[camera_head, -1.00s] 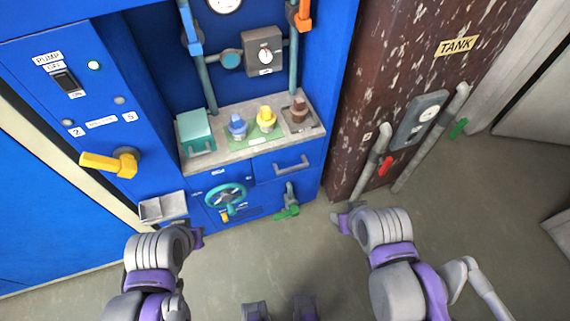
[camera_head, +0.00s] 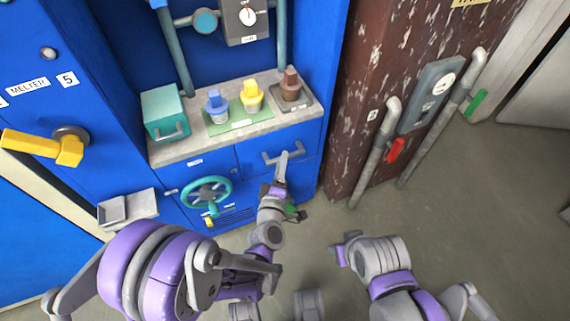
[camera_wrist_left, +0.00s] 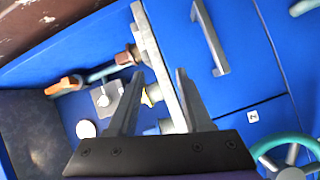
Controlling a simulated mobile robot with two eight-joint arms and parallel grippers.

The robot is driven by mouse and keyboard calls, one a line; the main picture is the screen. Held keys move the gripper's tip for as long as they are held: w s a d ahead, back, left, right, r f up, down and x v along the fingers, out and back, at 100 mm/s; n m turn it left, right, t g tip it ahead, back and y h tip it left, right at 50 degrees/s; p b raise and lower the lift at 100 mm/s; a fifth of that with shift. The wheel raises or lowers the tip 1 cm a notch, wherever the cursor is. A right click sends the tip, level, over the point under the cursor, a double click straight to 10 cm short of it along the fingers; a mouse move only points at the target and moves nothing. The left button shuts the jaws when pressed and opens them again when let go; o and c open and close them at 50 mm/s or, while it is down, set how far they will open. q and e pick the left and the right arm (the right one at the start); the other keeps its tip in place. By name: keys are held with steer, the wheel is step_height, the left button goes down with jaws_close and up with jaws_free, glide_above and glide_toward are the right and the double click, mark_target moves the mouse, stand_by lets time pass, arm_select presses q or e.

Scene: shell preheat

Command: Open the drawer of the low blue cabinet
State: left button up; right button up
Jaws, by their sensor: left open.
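The low blue cabinet has a blue drawer front (camera_head: 308,152) at its upper right, which looks flush and shut. The drawer's grey bar handle (camera_head: 270,159) is partly covered by my left gripper (camera_head: 285,163) in the head view. In the left wrist view the handle (camera_wrist_left: 210,38) lies up and to the right of my open left gripper (camera_wrist_left: 160,72), not between its fingers. The fingers are empty; contact with the drawer cannot be told. My right gripper (camera_head: 342,248) is low over the floor, away from the cabinet; its jaw opening is unclear.
The grey counter (camera_head: 190,151) above the drawer carries a teal box (camera_head: 165,112) and blue, yellow and brown pieces. A teal handwheel (camera_head: 207,191) is left of the drawer. A rusty brown tank panel (camera_head: 385,60) with pipes stands right. Floor at right is clear.

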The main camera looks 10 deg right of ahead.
arm_select(q)
step_height(320, 180, down, 10)
steer(key=d+n+t+y+b, duration=0.1)
steer(key=n+y+b, duration=0.2)
steer(key=n, duration=0.2)
arm_select(e)
step_height(320, 180, down, 5)
arm_select(q)
steer(key=w+p, duration=0.1)
steer(key=w, duration=0.2)
steer(key=w+d+p, duration=0.1)
steer(key=w+p, duration=0.1)
steer(key=w, duration=0.1)
steer(key=w+d+p, duration=0.1)
steer(key=w, duration=0.2)
steer(key=shift+w+f+p, duration=0.2)
steer(key=shift+w+p, duration=0.1)
steer(key=shift+w, duration=0.1)
arm_select(e)
step_height(320, 180, up, 6)
steer(key=shift+f, duration=0.25)
arm_select(q)
jaws_close()
